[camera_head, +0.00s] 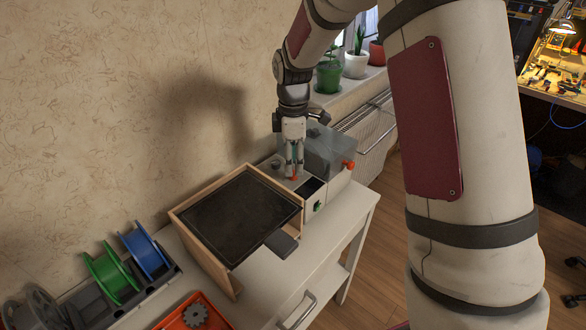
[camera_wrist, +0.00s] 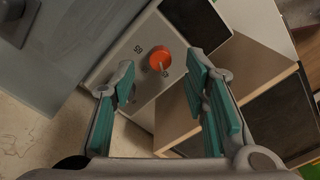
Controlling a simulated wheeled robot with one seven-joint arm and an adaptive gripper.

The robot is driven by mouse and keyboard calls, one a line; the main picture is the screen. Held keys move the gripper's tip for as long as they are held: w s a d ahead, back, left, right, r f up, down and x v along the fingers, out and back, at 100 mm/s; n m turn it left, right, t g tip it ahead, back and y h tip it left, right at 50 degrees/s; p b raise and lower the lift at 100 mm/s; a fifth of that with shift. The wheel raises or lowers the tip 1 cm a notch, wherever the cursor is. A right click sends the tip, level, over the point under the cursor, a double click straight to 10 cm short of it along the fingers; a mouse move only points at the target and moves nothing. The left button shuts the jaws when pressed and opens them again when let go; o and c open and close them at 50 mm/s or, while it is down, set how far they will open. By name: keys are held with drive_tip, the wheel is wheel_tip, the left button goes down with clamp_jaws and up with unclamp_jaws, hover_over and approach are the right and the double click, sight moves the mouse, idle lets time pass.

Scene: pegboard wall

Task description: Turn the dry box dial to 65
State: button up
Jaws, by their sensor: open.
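The dry box (camera_head: 335,151) is a pale box with a clear grey upper part, standing on the white cabinet. In the head view the dial (camera_head: 294,177) is a small orange spot under my gripper. My gripper (camera_head: 294,165) points down over the panel. In the wrist view its teal-padded fingers (camera_wrist: 168,88) are apart, with the dial ahead of and between them. I cannot tell whether they touch it.
A dark-topped wooden box (camera_head: 240,215) stands left of the dry box. A green spool (camera_head: 107,273) and a blue spool (camera_head: 145,250) sit further left, with an orange tray (camera_head: 195,315) in front. The cabinet top (camera_head: 275,278) has free room at front.

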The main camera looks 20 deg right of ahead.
drive_tip(key=shift+f, duration=1.65)
clamp_jaws()
